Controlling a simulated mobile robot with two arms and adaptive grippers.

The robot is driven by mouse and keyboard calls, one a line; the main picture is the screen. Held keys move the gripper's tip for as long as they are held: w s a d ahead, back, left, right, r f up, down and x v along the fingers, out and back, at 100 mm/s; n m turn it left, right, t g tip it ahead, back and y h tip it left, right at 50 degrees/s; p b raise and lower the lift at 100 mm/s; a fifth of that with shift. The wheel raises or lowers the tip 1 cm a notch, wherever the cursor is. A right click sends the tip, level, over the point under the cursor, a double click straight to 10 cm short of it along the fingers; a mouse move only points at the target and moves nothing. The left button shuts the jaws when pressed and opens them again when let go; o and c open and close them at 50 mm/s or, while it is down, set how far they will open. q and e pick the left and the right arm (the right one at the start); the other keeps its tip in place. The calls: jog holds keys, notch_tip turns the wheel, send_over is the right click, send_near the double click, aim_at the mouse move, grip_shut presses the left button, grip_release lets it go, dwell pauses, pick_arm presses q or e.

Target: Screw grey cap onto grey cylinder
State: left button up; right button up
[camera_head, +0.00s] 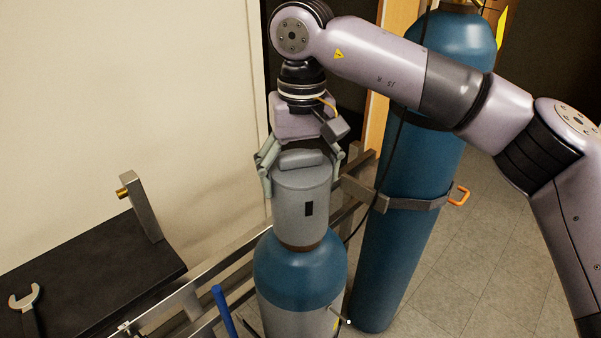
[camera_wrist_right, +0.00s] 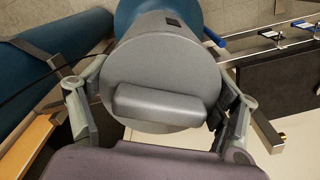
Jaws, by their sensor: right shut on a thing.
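The grey cap (camera_head: 301,208) sits upright over the neck of a gas cylinder (camera_head: 300,270), whose shoulder is blue and whose lower body is grey. A brown neck ring shows just under the cap's lower edge. My right gripper (camera_head: 303,180) comes from above, shut on the cap with a finger on each side of its upper part. In the right wrist view the cap (camera_wrist_right: 165,65) fills the middle between the fingers (camera_wrist_right: 160,125). Whether the threads are engaged cannot be seen. My left gripper is not in view.
A blue cylinder (camera_head: 400,240) stands behind to the right, held by a grey strap with an orange buckle (camera_head: 459,195). A metal rail (camera_head: 215,275) runs beside the cylinders. A black table (camera_head: 90,275) at left bears a wrench (camera_head: 27,298) and a metal post (camera_head: 141,207).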

jog(key=shift+f+b, duration=0.35)
jog(key=shift+f, duration=0.35)
jog(key=shift+f+b, duration=0.15)
jog(key=shift+b, duration=0.15)
